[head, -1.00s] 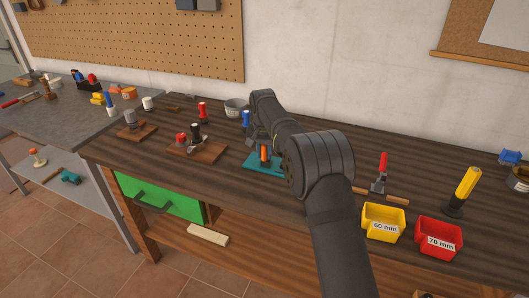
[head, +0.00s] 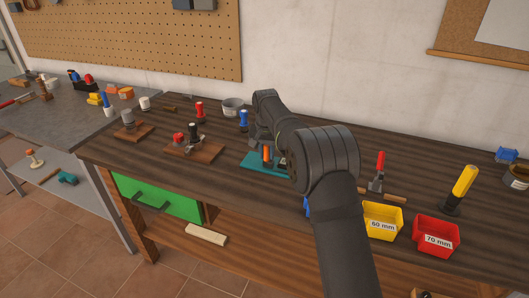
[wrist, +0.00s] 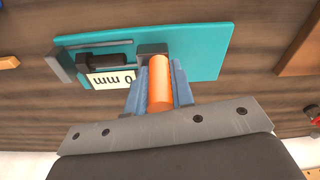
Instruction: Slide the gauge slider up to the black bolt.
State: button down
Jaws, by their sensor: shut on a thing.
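The gauge is a teal plate (wrist: 205,57) on the workbench, and it also shows in the head view (head: 254,166). Its slider is a dark block (wrist: 152,48) with an upright orange handle (wrist: 159,92). My gripper (wrist: 158,85) has its blue fingers closed on both sides of the handle. The black bolt (wrist: 105,61) lies on the plate, left of the slider in the wrist view, between it and a grey fixed block (wrist: 60,67). The bolt's end is very close to the slider; I cannot tell whether they touch. A "0 mm" label (wrist: 112,79) appears upside down.
In the head view, a yellow "60 mm" bin (head: 382,221) and a red "70 mm" bin (head: 436,237) stand right of my arm. A red-handled clamp (head: 379,170) is behind them. A wooden block with knobs (head: 194,151) stands left of the gauge.

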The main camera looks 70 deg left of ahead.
jog(key=shift+w+d+r, duration=0.1)
jog(key=shift+w+d, duration=1.1)
jog(key=shift+w, duration=0.05)
dwell(0.5)
jog(key=c, duration=1.2)
grip_release()
jog(key=shift+o, duration=0.2)
notch_tip(320, 180, up, 17)
jog(key=s+d, duration=0.1)
jog(key=shift+d, duration=0.4)
jog(key=shift+s, duration=0.1)
